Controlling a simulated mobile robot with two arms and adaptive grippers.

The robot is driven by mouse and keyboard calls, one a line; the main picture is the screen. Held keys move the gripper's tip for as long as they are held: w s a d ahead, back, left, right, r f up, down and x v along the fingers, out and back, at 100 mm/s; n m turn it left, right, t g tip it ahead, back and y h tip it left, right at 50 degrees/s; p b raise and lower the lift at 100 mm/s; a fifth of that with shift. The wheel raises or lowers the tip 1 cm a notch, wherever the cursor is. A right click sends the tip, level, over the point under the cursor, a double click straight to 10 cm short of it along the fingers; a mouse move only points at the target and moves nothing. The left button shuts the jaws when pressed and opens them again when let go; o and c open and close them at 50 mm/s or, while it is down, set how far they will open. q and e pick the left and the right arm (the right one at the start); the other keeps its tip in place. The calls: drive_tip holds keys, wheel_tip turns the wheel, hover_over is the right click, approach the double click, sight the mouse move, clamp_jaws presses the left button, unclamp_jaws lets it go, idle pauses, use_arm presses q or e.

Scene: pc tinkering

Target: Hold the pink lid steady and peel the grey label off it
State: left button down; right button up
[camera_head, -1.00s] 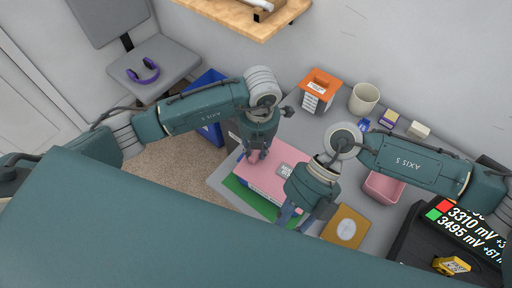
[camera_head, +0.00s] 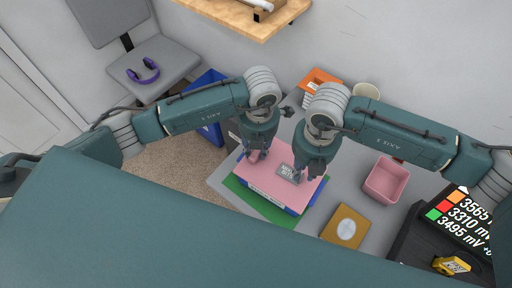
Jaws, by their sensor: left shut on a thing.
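The pink lid (camera_head: 265,178) lies on a blue box on the table, in the middle of the head view. The grey label (camera_head: 287,173), with dark print, is on the lid's upper right part. My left gripper (camera_head: 254,157) is at the lid's upper left edge, shut on the lid. My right gripper (camera_head: 303,177) is low at the right end of the label. Its fingertips are small and partly hidden by its own body, so I cannot tell whether they touch the label or how far they are apart.
A green mat (camera_head: 246,193) lies under the blue box (camera_head: 301,204). To the right are a brown card with a pale oval (camera_head: 345,228), an open pink bin (camera_head: 386,180) and a dark device with a display (camera_head: 462,215). An orange-topped box (camera_head: 319,77) and a cup (camera_head: 367,91) stand behind.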

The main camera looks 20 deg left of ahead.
sight(302, 177)
drive_tip(key=shift+f, duration=1.6)
clamp_jaws()
drive_tip(key=shift+d, duration=0.1)
